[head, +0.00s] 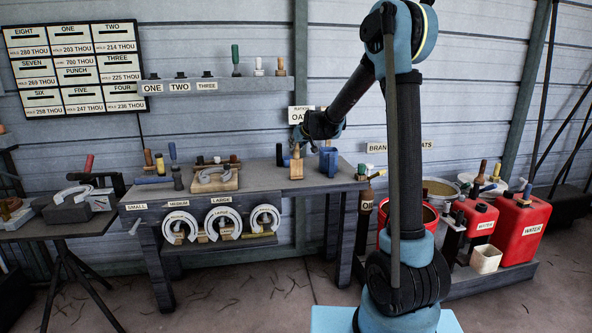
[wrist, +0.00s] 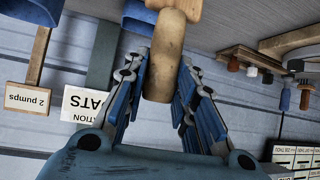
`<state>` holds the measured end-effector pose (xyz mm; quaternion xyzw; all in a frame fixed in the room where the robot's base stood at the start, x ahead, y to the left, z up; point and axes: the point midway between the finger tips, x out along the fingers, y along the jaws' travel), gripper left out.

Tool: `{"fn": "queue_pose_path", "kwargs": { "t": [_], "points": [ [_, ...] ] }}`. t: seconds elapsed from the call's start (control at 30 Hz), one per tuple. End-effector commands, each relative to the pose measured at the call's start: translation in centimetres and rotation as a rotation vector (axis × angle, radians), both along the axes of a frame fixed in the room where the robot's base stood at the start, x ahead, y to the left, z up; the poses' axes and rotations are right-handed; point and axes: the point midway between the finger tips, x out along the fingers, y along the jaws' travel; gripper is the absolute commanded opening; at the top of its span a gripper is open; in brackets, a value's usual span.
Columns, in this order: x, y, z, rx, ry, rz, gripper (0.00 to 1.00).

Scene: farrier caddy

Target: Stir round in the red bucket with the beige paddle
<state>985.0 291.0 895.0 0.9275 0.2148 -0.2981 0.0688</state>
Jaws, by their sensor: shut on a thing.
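My gripper (head: 300,147) is low over the bench at its right part. In the wrist view my gripper (wrist: 164,58) has its fingers on both sides of a rounded tan handle, shut on it. This looks like the handle of the beige paddle (wrist: 164,75); in the head view the beige paddle (head: 296,168) shows upright below my fingers at the bench top. Its lower end cannot be made out clearly. The red bucket (head: 432,222) stands right of the bench, its middle hidden behind my arm. The paddle is well left of the bucket.
A blue container (head: 328,160) stands just right of the paddle. The bench (head: 262,178) also carries a wooden block with a horseshoe (head: 214,180). Red water cans (head: 520,228), a pale tub (head: 486,260) and a wide pail (head: 440,188) crowd around the bucket.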

Motion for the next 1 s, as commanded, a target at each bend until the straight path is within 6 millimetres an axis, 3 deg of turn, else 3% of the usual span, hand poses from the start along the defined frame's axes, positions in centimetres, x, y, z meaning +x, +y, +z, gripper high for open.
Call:
{"fn": "queue_pose_path", "kwargs": {
  "t": [1.0],
  "points": [
    [0.0,0.0,2.9,0.000,0.000,0.000,0.00]
  ]
}}
